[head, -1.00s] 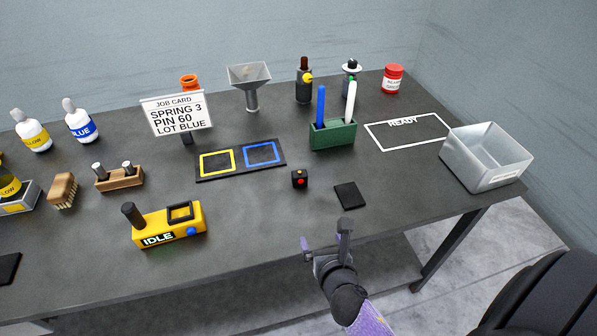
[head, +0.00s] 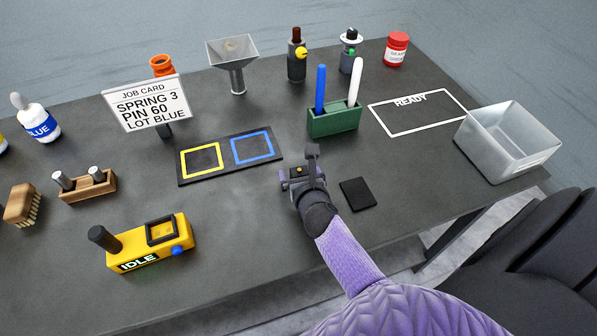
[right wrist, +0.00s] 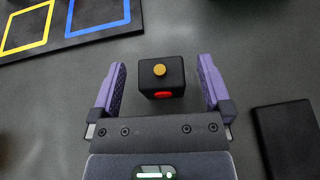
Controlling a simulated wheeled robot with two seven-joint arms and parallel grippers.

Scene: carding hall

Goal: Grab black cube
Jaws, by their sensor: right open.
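The black cube (right wrist: 161,75) sits on the dark table, with a yellow button on top and a red one on its near side. In the right wrist view it lies between the tips of the open fingers of my right gripper (right wrist: 163,88), with a gap on each side. In the head view my right gripper (head: 302,178) reaches over the cube (head: 298,170) and hides most of it. My left gripper is not in view.
A flat black pad (head: 357,194) lies just right of my right gripper. The board with yellow and blue squares (head: 228,176) is to the left. A green holder (head: 334,122) with pens stands behind. A yellow IDLE device (head: 150,243) stands front left.

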